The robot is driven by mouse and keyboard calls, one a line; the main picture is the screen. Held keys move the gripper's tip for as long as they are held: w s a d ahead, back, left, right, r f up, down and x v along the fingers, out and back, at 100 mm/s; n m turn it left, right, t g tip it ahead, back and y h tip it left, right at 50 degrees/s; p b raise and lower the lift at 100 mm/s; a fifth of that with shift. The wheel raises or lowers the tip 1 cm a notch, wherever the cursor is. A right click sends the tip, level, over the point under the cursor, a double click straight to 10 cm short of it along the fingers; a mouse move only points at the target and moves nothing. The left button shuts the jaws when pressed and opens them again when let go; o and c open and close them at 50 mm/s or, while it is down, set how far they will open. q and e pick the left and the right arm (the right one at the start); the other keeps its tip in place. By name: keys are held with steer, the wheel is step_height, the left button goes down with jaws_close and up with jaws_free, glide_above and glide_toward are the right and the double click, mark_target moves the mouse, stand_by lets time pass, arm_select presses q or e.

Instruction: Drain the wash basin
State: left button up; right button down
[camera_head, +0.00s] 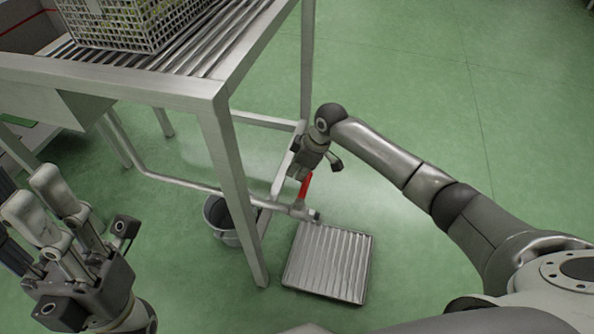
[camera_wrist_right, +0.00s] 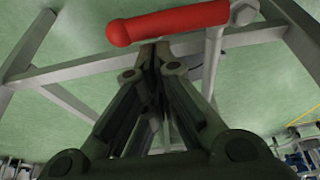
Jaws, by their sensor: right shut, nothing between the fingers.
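A steel stand with a ribbed draining top (camera_head: 210,50) is at the upper left of the head view; I cannot make out the basin's inside. A drain pipe (camera_head: 300,210) ends low beside its leg, near a ribbed floor grate (camera_head: 328,262). A red valve lever (camera_head: 306,186) stands on the pipe; in the right wrist view the lever (camera_wrist_right: 170,22) lies across the top, joined to its pivot at the right. My right gripper (camera_head: 318,162) is shut and empty, its fingertips close to the lever; contact is unclear. My left gripper (camera_head: 85,215) is open and empty.
A grey bucket (camera_head: 222,222) stands on the floor behind the stand's front leg (camera_head: 236,195). A white wire crate (camera_head: 130,25) sits on the stand. The stand's rails and legs are close to my right gripper. The green floor at the right is clear.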

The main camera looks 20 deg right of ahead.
steer(key=shift+d+p, duration=0.15)
steer(key=shift+p, duration=0.4)
steer(key=shift+d+m+p, duration=0.1)
steer(key=shift+m+p, duration=0.25)
steer(key=shift+m, duration=0.05)
